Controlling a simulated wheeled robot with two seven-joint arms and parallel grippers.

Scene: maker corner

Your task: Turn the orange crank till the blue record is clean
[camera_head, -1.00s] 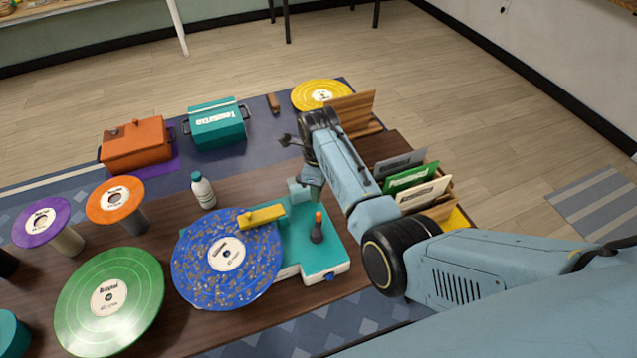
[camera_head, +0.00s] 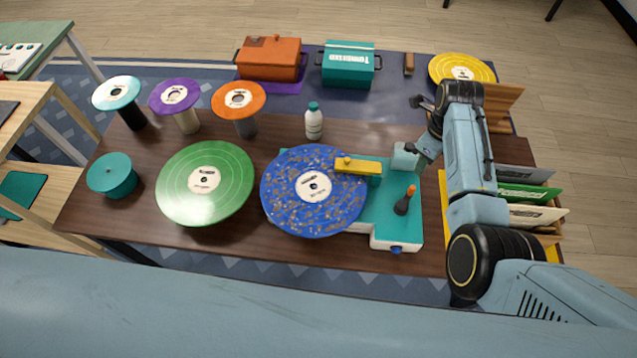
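The blue record (camera_head: 290,208) lies flat on the teal and white cleaning machine (camera_head: 382,222), with brown-grey specks over much of its surface. A yellow arm (camera_head: 357,166) reaches over its right side. The crank, a dark lever with an orange knob (camera_head: 411,190), stands on the machine's right part. My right gripper (camera_head: 417,156) is just behind the crank, near the machine's back edge, and looks apart from it. My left gripper is out of view.
A green record (camera_head: 180,190) lies left of the blue one. A white bottle (camera_head: 314,124) stands behind. Orange (camera_head: 239,99), purple and teal-white discs on stands are at back left. A sleeve rack (camera_head: 528,193) is right of my arm. Orange and teal boxes stand beyond.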

